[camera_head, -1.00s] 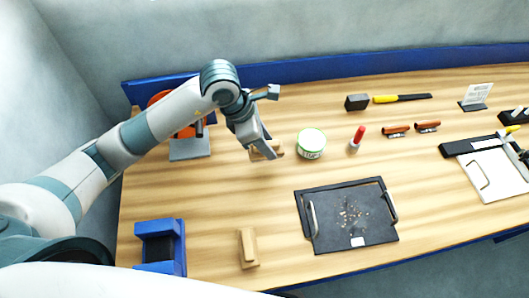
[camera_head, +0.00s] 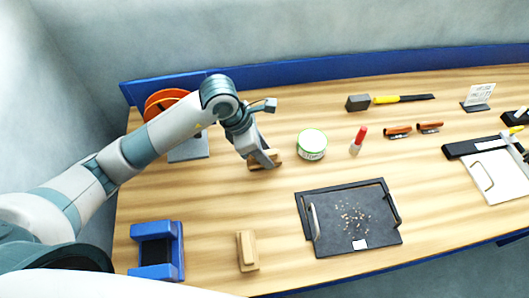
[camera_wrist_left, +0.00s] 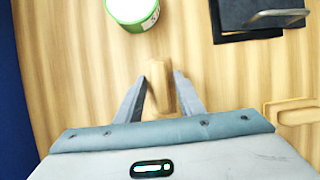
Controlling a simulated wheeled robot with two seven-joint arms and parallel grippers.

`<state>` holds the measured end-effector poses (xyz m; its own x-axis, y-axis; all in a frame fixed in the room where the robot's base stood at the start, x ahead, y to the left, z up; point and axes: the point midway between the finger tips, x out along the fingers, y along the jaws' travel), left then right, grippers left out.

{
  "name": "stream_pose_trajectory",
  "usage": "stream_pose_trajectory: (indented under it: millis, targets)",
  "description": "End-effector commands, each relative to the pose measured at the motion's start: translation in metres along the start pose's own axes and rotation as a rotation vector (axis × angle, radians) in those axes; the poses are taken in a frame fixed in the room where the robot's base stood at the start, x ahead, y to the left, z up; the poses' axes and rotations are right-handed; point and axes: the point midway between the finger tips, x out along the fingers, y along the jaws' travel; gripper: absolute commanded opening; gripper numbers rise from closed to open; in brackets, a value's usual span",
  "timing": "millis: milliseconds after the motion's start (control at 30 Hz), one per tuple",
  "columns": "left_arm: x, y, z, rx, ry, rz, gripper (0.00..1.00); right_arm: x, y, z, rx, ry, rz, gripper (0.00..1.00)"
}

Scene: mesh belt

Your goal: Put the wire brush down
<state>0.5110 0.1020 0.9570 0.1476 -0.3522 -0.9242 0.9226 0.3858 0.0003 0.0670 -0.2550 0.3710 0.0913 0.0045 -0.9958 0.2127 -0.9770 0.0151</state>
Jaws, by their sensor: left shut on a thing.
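The wire brush, seen as a tan wooden block (camera_head: 277,154), is between the fingers of my left gripper (camera_head: 266,161), left of the green-and-white tin. In the left wrist view the wooden block (camera_wrist_left: 159,85) lies lengthwise between the two grey fingers (camera_wrist_left: 160,92), which are shut on it. It is low over the bench or touching it; I cannot tell which. Its bristles are hidden. My right gripper is in neither view.
The tin (camera_head: 312,144) stands close to the right. A black tray (camera_head: 330,240) with crumbs lies in front. A second wooden block (camera_head: 247,251) and a blue holder (camera_head: 160,272) are at the front left. A grey-based orange reel (camera_head: 165,100) is behind my arm. Bare bench lies between.

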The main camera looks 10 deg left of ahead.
Motion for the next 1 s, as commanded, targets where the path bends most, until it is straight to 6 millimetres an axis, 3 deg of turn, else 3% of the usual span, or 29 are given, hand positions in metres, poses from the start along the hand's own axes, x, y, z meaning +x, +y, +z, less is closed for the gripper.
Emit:
stream_pose_trajectory:
  millis: [300,333,400,767,1000]
  targets:
    - [0.003,0.0,-0.001,0.0,-0.001,0.0,0.02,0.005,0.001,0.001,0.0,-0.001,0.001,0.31]
    - [0.002,0.0,-0.001,0.0,0.0,0.0,0.42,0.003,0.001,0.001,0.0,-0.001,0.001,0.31]
    - [0.002,0.0,-0.001,0.0,0.0,0.0,0.53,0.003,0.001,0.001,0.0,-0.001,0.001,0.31]
    - [0.001,0.0,0.0,0.0,0.0,0.0,0.53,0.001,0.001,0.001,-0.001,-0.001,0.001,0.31]
    - [-0.013,0.001,0.0,0.001,-0.001,0.002,0.53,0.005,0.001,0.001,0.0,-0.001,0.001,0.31]
